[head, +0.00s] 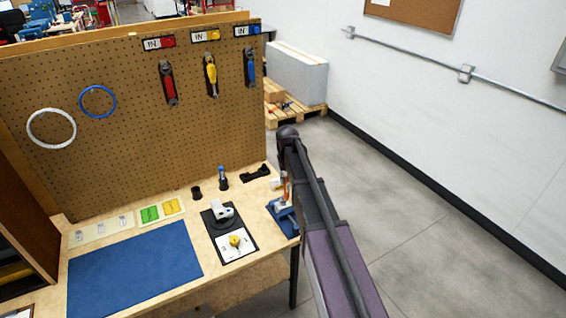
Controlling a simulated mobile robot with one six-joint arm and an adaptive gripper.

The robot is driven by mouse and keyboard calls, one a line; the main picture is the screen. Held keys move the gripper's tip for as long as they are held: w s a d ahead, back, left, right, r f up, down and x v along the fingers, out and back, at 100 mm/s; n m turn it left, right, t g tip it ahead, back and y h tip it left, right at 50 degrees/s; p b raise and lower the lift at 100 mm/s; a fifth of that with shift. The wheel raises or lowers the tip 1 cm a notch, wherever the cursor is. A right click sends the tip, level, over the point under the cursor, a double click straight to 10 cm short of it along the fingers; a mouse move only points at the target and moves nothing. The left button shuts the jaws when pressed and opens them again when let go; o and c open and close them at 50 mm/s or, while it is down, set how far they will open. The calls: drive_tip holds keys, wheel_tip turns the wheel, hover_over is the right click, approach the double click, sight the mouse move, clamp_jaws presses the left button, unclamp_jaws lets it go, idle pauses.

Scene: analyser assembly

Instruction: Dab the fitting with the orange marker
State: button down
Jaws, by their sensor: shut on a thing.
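The orange marker (285,187) shows as a thin upright orange strip at the left edge of my arm, near the right end of the bench. My gripper (284,175) is mostly hidden behind my arm, and only a sliver of it shows, shut on the marker. Just below the marker is a blue stand (285,222) with a small white part (283,204) on it, perhaps the fitting. Whether the marker's tip touches this part cannot be told.
A black holder (196,193) looks empty, and a blue-capped marker (222,173) stands upright beside it. A grey-white device (222,211) and a card with a yellow knob (235,242) lie mid-bench. The blue mat (135,268) is clear. A pegboard (130,110) closes the back.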

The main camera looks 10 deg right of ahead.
drive_tip(key=shift+w+a, duration=0.15)
drive_tip(key=shift+w, duration=0.05)
idle(0.3)
drive_tip(key=shift+r, duration=0.2)
drive_tip(key=shift+n+t+y, duration=0.3)
drive_tip(key=shift+t+y, duration=0.5)
drive_tip(key=r+p, duration=0.3)
drive_tip(key=w+d+r+p, duration=0.1)
drive_tip(key=shift+w+r+p, duration=0.1)
drive_tip(key=shift+r+p, duration=0.2)
drive_tip(key=shift+f, duration=0.15)
wheel_tip(320, 180, down, 6)
drive_tip(key=b, duration=0.6)
drive_tip(key=shift+f+b, duration=0.4)
drive_tip(key=shift+b, duration=0.15)
idle(1.0)
